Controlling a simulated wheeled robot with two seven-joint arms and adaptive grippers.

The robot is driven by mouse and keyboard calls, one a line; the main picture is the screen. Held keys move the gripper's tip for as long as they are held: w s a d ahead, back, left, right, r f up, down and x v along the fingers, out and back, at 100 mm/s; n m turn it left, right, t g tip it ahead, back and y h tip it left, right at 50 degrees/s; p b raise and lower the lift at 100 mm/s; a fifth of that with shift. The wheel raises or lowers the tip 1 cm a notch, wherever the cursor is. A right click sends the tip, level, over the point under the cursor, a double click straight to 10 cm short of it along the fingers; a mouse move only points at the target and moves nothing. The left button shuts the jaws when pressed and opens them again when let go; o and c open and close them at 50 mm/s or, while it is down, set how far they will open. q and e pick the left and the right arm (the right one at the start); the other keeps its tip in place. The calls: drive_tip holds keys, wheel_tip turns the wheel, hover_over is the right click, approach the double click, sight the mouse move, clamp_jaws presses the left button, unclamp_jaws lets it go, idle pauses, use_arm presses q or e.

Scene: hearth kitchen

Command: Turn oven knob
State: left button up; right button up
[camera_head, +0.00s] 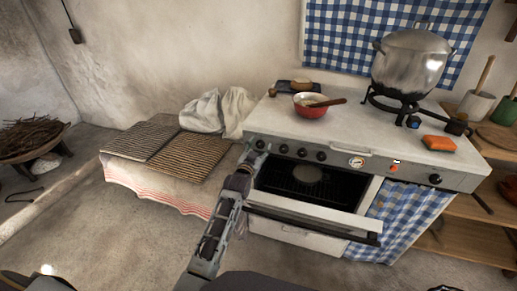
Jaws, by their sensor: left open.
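The white stove has a front panel (340,160) with several black knobs. The leftmost knob (260,144) is right by my left gripper (249,157). Other knobs (302,153) follow to its right, and one more (435,179) sits at the panel's far right. My left arm reaches up from the bottom of the head view, and the gripper is open at the panel's left end, just below and left of the leftmost knob. I cannot tell whether it touches the knob. The oven door (305,211) is open, with a round pan (308,174) inside. My right gripper is not in view.
Wire racks (190,157) lie on a low cloth-covered surface left of the stove. The floor at left is mostly clear.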

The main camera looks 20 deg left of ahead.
use_arm(q)
drive_tip(key=c, duration=1)
drive_tip(key=shift+c, duration=0.2)
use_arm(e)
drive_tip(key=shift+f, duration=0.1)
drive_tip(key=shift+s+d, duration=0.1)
